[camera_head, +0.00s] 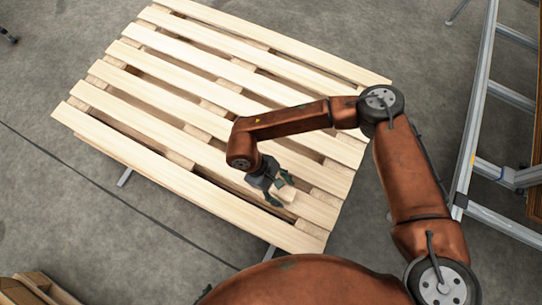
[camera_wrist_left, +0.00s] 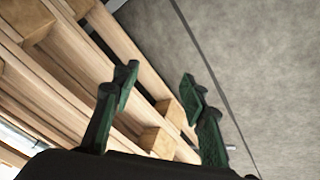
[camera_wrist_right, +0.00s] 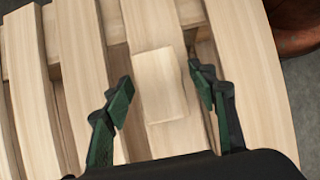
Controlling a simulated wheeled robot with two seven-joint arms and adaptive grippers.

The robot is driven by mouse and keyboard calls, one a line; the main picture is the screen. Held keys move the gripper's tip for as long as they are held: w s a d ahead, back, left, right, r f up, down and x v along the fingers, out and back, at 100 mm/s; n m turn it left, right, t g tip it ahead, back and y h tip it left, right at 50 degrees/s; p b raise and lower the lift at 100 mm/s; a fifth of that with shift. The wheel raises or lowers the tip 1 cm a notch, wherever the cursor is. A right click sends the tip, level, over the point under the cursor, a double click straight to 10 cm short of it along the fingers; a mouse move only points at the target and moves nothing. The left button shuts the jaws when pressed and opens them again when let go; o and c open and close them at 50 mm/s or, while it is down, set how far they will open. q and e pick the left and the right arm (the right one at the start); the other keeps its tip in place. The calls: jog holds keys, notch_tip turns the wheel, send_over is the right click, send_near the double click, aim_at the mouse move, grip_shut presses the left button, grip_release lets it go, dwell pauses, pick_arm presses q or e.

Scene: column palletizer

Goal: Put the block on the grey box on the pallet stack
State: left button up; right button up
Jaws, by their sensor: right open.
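A small pale wooden block (camera_head: 288,194) shows at the near right part of the wooden pallet (camera_head: 165,105) in the head view. In the right wrist view the block (camera_wrist_right: 160,85) appears over the slats, between the two fingers. My right gripper (camera_head: 279,188) is open around the block, with gaps at the fingers. My left gripper (camera_wrist_left: 160,88) is open and empty in its wrist view, beside pallet-like timber (camera_wrist_left: 80,85); it is not in the head view. I see no grey box.
A metal frame like a ladder or rack (camera_head: 480,130) stands at the right. More wooden timber (camera_head: 35,288) shows at the bottom left corner. Most of the pallet's top is bare, and grey floor (camera_head: 110,220) lies around it.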

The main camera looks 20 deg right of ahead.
pick_arm(q)
jog(key=s+a+r+g+y+p, duration=0.1)
jog(key=s+a+r+g+p, duration=0.1)
jog(key=s+a+r, duration=0.1)
jog(key=shift+s+r+p, duration=0.3)
jog(key=shift+s+r, duration=0.15)
jog(key=shift+r, duration=0.25)
pick_arm(e)
jog(key=v, duration=1.2)
pick_arm(q)
jog(key=shift+a, duration=0.1)
